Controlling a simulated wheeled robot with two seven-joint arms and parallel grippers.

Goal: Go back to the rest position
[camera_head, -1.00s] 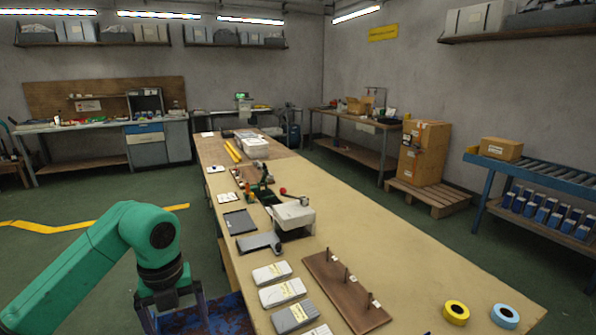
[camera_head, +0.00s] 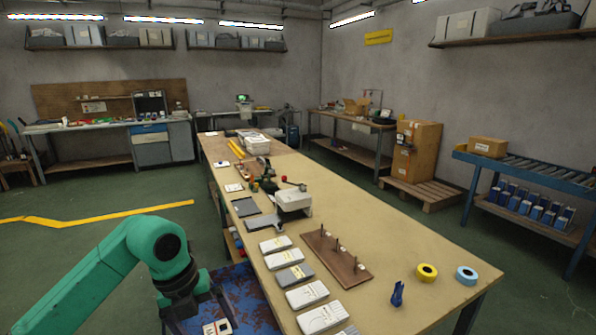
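My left arm comes in from the left, and its gripper (camera_head: 200,312) hangs low beside the table's left edge, over a blue bin. The fingers point down and are partly cut off by the bottom of the picture, so I cannot tell whether they are open or shut. My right gripper is not in view. A wooden board with upright pegs (camera_head: 325,256) lies on the long table (camera_head: 400,225). Several flat grey and white packs (camera_head: 306,294) lie in a row along the table's left side.
A yellow tape roll (camera_head: 427,271), a blue tape roll (camera_head: 467,274) and a small dark blue item (camera_head: 397,294) sit at the table's near right. A white machine (camera_head: 293,201) stands mid-table. The blue bin (camera_head: 252,300) is beside the table.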

